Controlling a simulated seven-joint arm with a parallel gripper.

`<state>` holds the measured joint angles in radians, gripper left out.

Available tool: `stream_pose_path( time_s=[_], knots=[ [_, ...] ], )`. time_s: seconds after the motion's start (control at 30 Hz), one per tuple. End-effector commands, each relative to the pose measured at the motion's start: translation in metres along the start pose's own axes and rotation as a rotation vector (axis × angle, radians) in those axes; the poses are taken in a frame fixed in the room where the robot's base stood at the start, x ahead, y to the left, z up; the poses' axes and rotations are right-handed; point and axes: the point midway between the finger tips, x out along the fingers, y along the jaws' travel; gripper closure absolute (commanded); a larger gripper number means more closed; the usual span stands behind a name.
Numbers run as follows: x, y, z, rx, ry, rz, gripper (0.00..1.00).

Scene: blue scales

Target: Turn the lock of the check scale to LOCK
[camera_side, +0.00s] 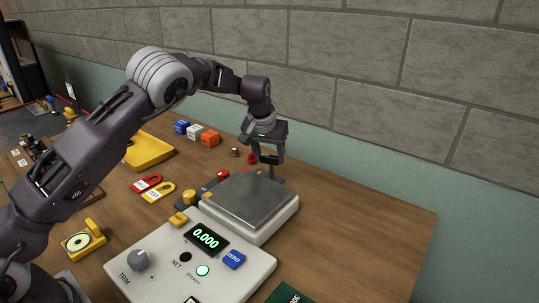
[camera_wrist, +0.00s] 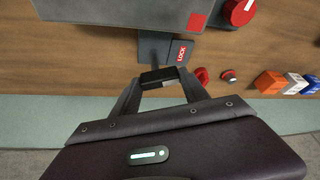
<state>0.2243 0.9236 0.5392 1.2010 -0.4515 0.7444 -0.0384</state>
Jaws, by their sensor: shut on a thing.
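The check scale shows in the side view as a grey metal platform (camera_side: 245,197) on a pale base, beside a panel whose display (camera_side: 207,238) reads 0.000. My gripper (camera_side: 268,159) is at the platform's far edge. The stem runs from a grey block at the scale's edge.
Blue, white and orange blocks (camera_side: 196,133) stand behind to the left. Red and yellow tags (camera_side: 152,186) and a yellow tray (camera_side: 150,150) lie left of the scale. A red knob (camera_wrist: 240,11) is near the lock in the wrist view. The table right of the platform is clear.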

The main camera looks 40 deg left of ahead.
Motion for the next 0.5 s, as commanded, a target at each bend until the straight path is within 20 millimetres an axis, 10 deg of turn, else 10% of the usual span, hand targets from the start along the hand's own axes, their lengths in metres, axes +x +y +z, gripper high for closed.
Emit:
stream_pose_path(
  time_s=[0.5],
  knots=[
    [0.0009,-0.0017,-0.0019,0.351,0.000,0.145,0.88]
  ],
)
